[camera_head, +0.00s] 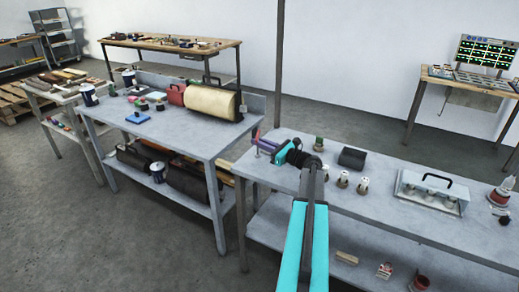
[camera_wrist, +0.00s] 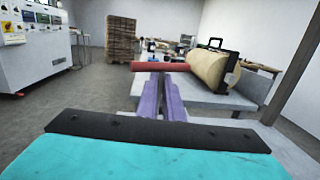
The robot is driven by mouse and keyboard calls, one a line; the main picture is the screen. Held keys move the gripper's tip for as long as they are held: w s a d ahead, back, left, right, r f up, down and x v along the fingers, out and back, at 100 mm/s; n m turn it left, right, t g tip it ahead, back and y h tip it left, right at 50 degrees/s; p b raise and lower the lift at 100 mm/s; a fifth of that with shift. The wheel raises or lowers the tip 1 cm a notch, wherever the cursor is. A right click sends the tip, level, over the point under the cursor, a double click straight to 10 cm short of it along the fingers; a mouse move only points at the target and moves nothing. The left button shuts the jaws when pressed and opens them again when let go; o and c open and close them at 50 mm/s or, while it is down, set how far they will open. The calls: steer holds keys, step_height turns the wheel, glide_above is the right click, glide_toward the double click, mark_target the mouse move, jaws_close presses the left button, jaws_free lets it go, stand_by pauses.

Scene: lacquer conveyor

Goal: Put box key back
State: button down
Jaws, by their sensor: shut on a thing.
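My gripper (camera_head: 260,146) has purple fingers and is over the back left corner of the near grey table. In the wrist view the fingers (camera_wrist: 160,92) point away from me and are shut on a red bar, seemingly the box key (camera_wrist: 160,66). The bar lies crosswise at the fingertips, and the fingers hide part of its middle. In the head view a small red piece of the box key (camera_head: 257,134) shows at the fingertips. I cannot tell its full shape or any place made for it.
The near grey table (camera_head: 383,205) holds a dark block (camera_head: 352,158), several small white-and-dark pieces and a clear case (camera_head: 432,192). A gap separates these tables.

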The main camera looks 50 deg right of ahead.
mark_target(259, 154)
steer(key=shift+w+d+f, duration=0.15)
steer(key=shift+w, duration=0.1)
steer(key=shift+f+p, duration=0.55)
steer(key=shift+f, duration=1.1)
steer(key=shift+f, duration=0.15)
steer(key=c, duration=1.9)
jaws_free()
steer(key=shift+s, duration=0.2)
steer(key=s, duration=0.2)
steer(key=s+b, duration=0.1)
steer(key=s, duration=0.1)
steer(key=s+d+b, duration=0.1)
steer(key=s, duration=0.2)
steer(key=shift+d, duration=0.1)
steer(key=shift+s, duration=0.1)
